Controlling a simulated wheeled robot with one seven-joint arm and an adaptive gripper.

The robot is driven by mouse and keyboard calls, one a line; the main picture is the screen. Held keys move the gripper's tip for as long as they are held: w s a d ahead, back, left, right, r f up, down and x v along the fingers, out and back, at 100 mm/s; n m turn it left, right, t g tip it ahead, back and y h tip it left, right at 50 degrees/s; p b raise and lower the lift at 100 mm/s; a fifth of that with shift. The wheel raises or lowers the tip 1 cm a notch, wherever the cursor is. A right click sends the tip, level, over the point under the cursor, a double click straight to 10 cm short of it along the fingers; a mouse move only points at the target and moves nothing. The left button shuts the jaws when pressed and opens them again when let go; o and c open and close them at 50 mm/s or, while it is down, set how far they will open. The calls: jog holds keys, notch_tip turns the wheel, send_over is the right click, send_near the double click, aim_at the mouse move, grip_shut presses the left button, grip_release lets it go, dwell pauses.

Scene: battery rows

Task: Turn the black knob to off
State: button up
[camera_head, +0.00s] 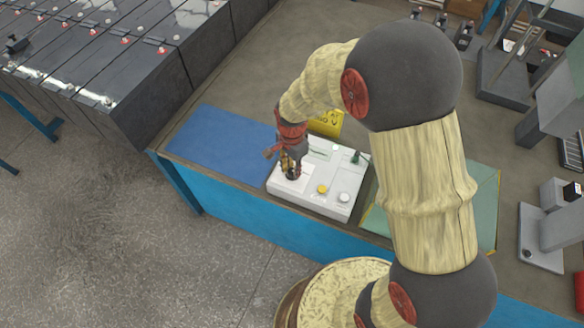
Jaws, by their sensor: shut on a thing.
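A white control panel box (310,200) sits on the workbench in the head view. Its face bears a yellow button (322,189), a pale round button (344,198) and a small dark green part (356,157). My gripper (293,175) points down over the left part of the box and is shut on the black knob, which shows only as a dark shape (293,178) between and below the fingers. The knob's pointer and its angle are too small and covered to tell. My arm arches over from the right.
A blue mat (222,148) lies left of the box, and a green mat (484,205) lies right, partly behind my arm. A yellow sign (327,123) stands behind the box. Dark battery rows (110,65) are at upper left. Grey fixtures (545,235) stand at right.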

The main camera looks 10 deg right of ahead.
grip_shut()
jog(key=shift+n, duration=0.3)
jog(key=n+p, duration=0.3)
jog(key=shift+r+n, duration=0.1)
jog(key=shift+n, duration=0.3)
jog(key=n+p, duration=0.2)
jog(key=n, duration=0.2)
jog(key=shift+n, duration=0.3)
jog(key=n+p, duration=0.1)
jog(key=n, duration=0.3)
jog(key=shift+p, duration=0.35)
jog(key=n+p, duration=0.1)
jog(key=n, duration=0.4)
jog(key=shift+n+p, duration=0.3)
jog(key=shift+n, duration=0.1)
jog(key=shift+n+p, duration=0.6)
jog(key=shift+n, duration=2)
